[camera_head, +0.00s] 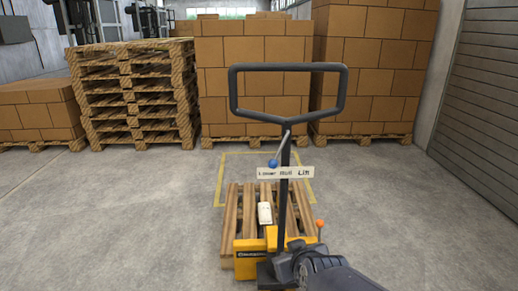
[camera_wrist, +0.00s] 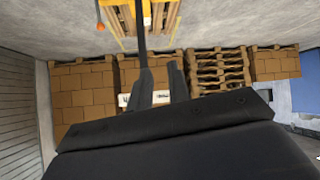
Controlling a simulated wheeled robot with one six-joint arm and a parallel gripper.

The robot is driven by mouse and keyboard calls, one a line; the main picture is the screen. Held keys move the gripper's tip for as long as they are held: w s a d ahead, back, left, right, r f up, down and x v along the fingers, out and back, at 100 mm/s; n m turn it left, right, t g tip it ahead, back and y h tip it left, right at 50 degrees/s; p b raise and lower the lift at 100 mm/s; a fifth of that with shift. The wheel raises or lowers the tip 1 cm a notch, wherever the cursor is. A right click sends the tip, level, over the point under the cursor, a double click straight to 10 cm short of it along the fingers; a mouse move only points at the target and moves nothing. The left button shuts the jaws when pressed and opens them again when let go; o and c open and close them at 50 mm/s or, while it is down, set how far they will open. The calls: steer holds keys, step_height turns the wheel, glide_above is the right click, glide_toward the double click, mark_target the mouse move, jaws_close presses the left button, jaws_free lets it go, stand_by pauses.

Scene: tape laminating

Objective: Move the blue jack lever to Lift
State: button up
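The blue jack lever (camera_head: 273,163) is a thin rod with a blue knob, on the dark handle column of the yellow pallet jack (camera_head: 246,258). Its knob sits just above the left part of a white label plate (camera_head: 286,173), over the word Lower; Hold is in the middle and Lift at the right. In the wrist view, which is upside down, the plate (camera_wrist: 130,100) is partly covered by my gripper (camera_wrist: 162,72). My gripper's two fingers stand apart with nothing between them. In the head view my arm comes from the bottom right, well below the knob. The knob is not visible in the wrist view.
The jack's black loop handle (camera_head: 288,66) rises above the plate. A wooden pallet (camera_head: 233,212) with a white object (camera_head: 265,213) lies behind, inside a yellow floor outline. An orange knob (camera_head: 320,223) is at right. Stacked cartons (camera_head: 255,55) and pallets (camera_head: 130,85) line the back; side floor is clear.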

mark_target(280, 150)
steer(key=w+a+r+n+t+p, duration=0.1)
steer(key=w+r, duration=0.1)
steer(key=w, duration=0.1)
steer(key=w+a+r+n+t+p, duration=0.1)
steer(key=w+a+r+p, duration=0.1)
steer(key=w+r, duration=0.1)
steer(key=w+a+r+n+t+p, duration=0.1)
steer(key=w+r+p, duration=0.1)
steer(key=w+r, duration=0.1)
steer(key=shift+w+a+r+t, duration=0.1)
steer(key=shift+w+a+t, duration=0.15)
steer(key=shift+w, duration=0.3)
jaws_close()
steer(key=w+a+r+n+t+h+p, duration=0.2)
steer(key=w+a+r+n+t+p, duration=0.15)
steer(key=w+p, duration=0.2)
steer(key=w+d+f, duration=0.1)
steer(key=w+d, duration=0.3)
steer(key=w, duration=0.7)
steer(key=shift+d+f, duration=0.35)
steer(key=shift+d, duration=0.05)
steer(key=shift+w+f, duration=0.1)
